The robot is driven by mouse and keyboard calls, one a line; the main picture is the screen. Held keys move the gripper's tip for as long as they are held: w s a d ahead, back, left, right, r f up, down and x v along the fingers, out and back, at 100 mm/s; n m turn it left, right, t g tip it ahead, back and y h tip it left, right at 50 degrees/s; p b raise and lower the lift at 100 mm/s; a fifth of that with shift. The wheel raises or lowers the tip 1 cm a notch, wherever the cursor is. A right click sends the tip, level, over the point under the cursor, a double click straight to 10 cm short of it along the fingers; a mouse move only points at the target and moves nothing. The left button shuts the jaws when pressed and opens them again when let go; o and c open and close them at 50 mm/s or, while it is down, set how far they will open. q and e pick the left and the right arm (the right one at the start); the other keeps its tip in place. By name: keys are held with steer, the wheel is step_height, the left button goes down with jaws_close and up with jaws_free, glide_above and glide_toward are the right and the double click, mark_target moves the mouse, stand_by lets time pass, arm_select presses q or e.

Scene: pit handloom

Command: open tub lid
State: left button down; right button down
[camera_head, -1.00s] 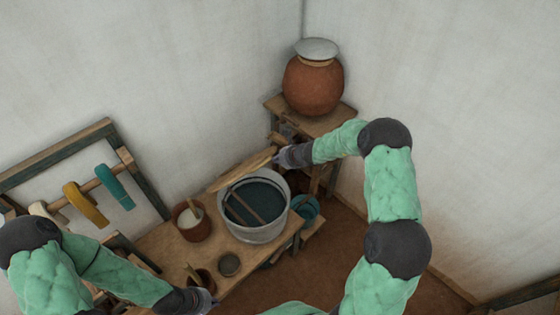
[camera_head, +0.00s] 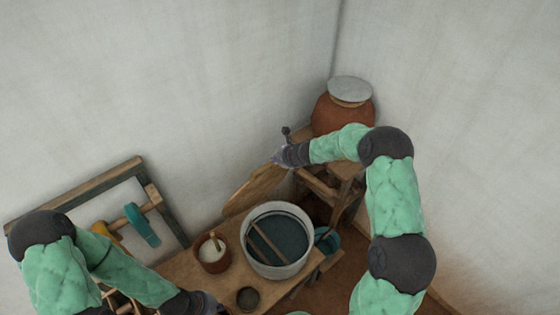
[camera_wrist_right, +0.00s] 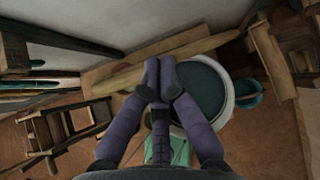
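The grey tub (camera_head: 247,253) stands on the bench with its top uncovered. Dark liquid and wooden sticks show inside it. The wooden lid (camera_head: 256,190) is off the tub, tilted up steeply behind its back left rim. My right gripper (camera_head: 278,159) is at the lid's upper edge. In the right wrist view its fingers (camera_wrist_right: 160,72) are together against the lid (camera_wrist_right: 125,76), which appears nearly edge-on, with the tub (camera_wrist_right: 226,103) to their right. My left gripper (camera_head: 212,302) is low at the bench's front, partly cut off; its fingers cannot be made out.
A brown pot with white contents (camera_head: 213,262) and a small dark bowl (camera_head: 247,298) stand left and in front of the tub. A teal bucket (camera_head: 328,240) is to its right. A clay jar (camera_head: 340,112) with a grey cover stands behind, near the wall corner.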

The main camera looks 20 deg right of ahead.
arm_select(q)
steer(key=shift+w+r, duration=0.1)
steer(key=shift+w, duration=0.35)
arm_select(e)
steer(key=shift+w+a+f, duration=0.1)
steer(key=shift+w+a, duration=0.15)
steer(key=shift+w, duration=0.1)
